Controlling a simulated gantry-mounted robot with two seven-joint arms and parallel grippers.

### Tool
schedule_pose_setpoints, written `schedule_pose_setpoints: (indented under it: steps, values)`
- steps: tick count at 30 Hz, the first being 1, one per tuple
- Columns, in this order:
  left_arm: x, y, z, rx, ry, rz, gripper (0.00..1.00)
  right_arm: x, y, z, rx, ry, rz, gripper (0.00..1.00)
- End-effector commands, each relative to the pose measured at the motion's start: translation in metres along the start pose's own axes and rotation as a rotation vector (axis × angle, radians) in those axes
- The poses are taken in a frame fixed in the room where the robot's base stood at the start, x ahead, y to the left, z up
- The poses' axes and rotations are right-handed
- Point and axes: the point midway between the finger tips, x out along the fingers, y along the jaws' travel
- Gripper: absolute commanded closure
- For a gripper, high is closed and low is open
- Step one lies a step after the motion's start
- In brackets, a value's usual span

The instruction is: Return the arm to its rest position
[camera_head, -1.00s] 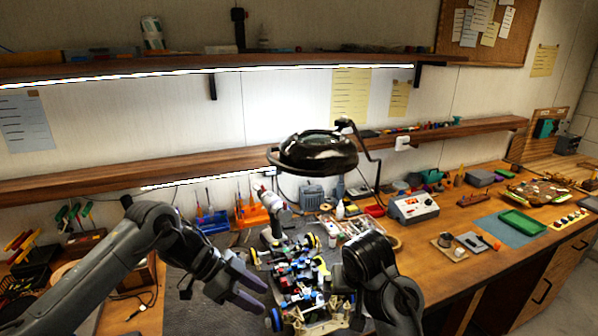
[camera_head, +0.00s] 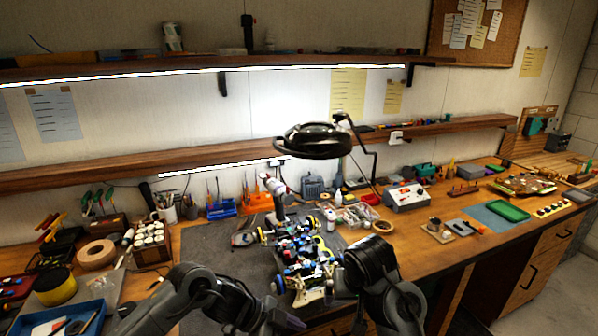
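The RC racecar (camera_head: 300,250), a cluttered chassis with colourful parts and small wheels, sits on the dark grey mat (camera_head: 205,245) at the bench's middle. My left arm comes in from the lower left. Its gripper (camera_head: 280,321) is low at the bottom edge, left of and in front of the car, with nothing visible in it. Its fingers are seen edge-on, so their gap is unclear. My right gripper (camera_head: 340,287) is beside the car's near right side. Its own dark wrist hides most of the fingers, and I cannot tell whether it touches the car.
A black magnifier lamp (camera_head: 314,140) hangs above the car. A blue tray (camera_head: 62,322), a yellow roll (camera_head: 55,287) and a rack of white-topped jars (camera_head: 150,242) stand at left. A power supply (camera_head: 407,196) and green tray (camera_head: 508,211) are at right. The mat's left part is clear.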

Motion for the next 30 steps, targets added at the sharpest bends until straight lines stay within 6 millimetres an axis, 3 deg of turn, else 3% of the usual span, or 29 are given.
schedule_pose_setpoints:
  steps: [1,7,10,13,17,23,26,30]
  values:
    - [0.018,0.009,-0.001,0.015,0.014,-0.010,0.55,0.000,0.000,0.000,0.000,0.000,0.000,0.02]
    - [0.084,0.043,-0.018,0.058,0.079,-0.142,0.55,0.000,0.000,0.000,0.000,0.000,0.000,0.02]
    - [0.103,0.057,-0.027,0.033,0.105,-0.247,0.55,0.000,0.000,0.000,0.000,0.000,0.000,0.02]
    - [0.109,0.070,-0.030,-0.028,0.115,-0.357,0.55,0.000,0.000,0.000,0.000,0.000,0.000,0.02]
    - [0.101,0.086,-0.020,-0.161,0.095,-0.496,0.55,0.000,0.000,0.000,0.000,0.000,0.000,0.02]
    - [0.065,0.123,0.032,-0.456,-0.016,-0.670,0.55,0.000,0.000,0.000,0.000,0.000,0.000,0.02]
    - [0.040,0.155,0.069,-0.632,-0.106,-0.726,0.55,0.000,0.000,0.000,0.000,0.000,0.000,0.02]
    - [0.005,0.212,0.119,-0.871,-0.245,-0.761,0.55,0.000,0.000,0.000,0.000,0.000,0.000,0.02]
